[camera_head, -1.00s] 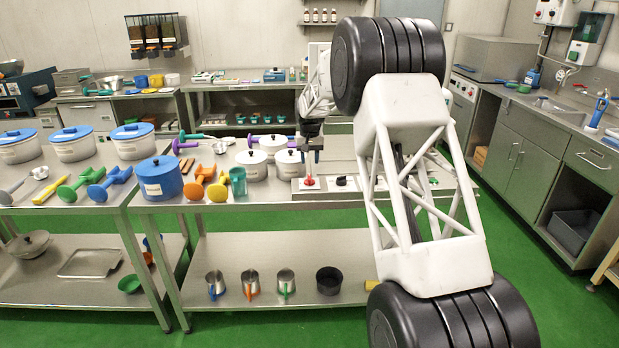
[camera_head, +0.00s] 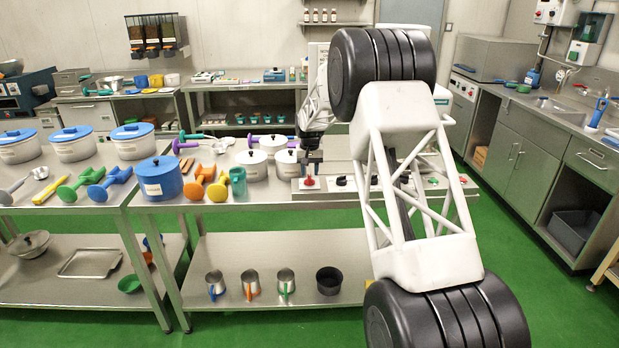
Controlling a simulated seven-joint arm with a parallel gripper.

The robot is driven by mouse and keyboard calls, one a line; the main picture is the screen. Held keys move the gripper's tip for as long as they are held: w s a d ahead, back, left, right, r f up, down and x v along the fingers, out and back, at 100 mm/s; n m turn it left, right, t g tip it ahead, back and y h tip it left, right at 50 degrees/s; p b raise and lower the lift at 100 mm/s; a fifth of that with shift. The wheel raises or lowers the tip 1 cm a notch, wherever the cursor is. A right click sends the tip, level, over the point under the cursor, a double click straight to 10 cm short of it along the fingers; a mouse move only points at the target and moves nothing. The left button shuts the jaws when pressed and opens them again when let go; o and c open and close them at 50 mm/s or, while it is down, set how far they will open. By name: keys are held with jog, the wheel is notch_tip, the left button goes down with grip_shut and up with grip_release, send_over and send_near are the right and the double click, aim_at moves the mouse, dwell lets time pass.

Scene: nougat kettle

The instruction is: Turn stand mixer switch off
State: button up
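A low metal panel (camera_head: 326,190) on the middle table carries a red knob (camera_head: 309,181) at its left and a black knob (camera_head: 342,181) beside it. A green knob (camera_head: 432,181) shows at the right, past my arm. My gripper (camera_head: 312,168) points down just above the red knob. Its fingers are small here, and I cannot tell whether they are open or touch the knob. No complete stand mixer can be made out; my arm covers much of the area behind and right of the panel. Which knob is the mixer switch cannot be told.
White pots (camera_head: 253,163) stand just left of the panel. The lower shelf (camera_head: 325,250) holds several small cups. Green floor is clear in front.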

jog(key=shift+f, duration=1.45)
grip_shut()
